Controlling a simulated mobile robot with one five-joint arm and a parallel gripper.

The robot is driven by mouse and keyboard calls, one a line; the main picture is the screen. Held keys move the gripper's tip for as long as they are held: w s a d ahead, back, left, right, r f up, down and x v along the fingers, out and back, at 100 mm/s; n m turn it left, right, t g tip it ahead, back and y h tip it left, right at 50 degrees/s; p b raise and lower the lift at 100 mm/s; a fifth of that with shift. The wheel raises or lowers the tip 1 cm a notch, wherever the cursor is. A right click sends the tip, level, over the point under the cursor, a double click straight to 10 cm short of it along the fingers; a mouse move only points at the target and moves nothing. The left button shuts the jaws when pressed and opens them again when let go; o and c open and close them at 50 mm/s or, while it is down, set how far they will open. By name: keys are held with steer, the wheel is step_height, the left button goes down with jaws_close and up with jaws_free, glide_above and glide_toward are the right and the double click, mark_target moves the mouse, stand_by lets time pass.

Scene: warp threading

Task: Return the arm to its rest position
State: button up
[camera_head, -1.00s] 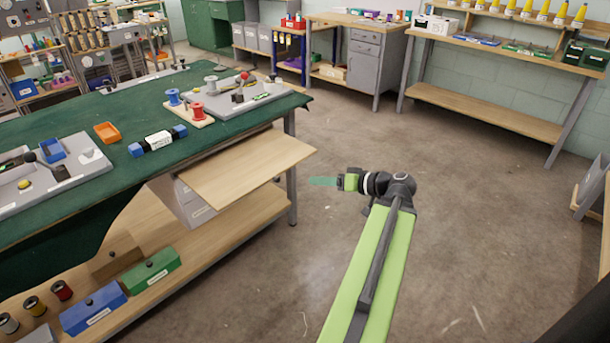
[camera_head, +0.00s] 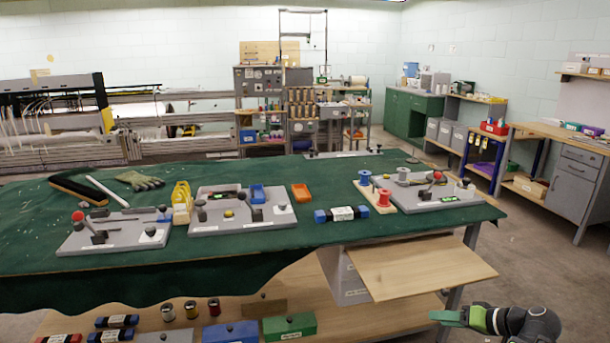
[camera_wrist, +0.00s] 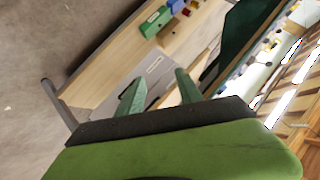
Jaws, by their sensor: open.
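My gripper (camera_head: 447,317) shows at the lower right in the head view, pointing left, in front of the table's right end and near the pulled-out wooden board. In the wrist view its two green fingers (camera_wrist: 158,92) stand apart with nothing between them. My green and black arm end fills the bottom of the wrist view. The rest of the arm is below the head picture's edge.
The wooden board (camera_head: 420,266) juts out near my gripper. A lower shelf carries several boxes (camera_head: 290,326). Floor shows at the right.

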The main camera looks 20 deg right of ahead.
steer(key=w+a+f+n+g+h, duration=0.1)
steer(key=w+a+f+g+h, duration=0.2)
steer(key=a, duration=1)
steer(key=w+a+f+n+g, duration=0.2)
steer(key=w+a+f+g, duration=0.15)
steer(key=a, duration=0.95)
steer(key=w+a+f+n+g+h, duration=0.1)
steer(key=w+a+f+g+h, duration=0.2)
steer(key=a, duration=0.9)
step_height(320, 180, up, 24)
steer(key=y+p, duration=0.1)
steer(key=p, duration=2.4)
steer(key=shift+r+g, duration=0.15)
steer(key=shift+g, duration=0.3)
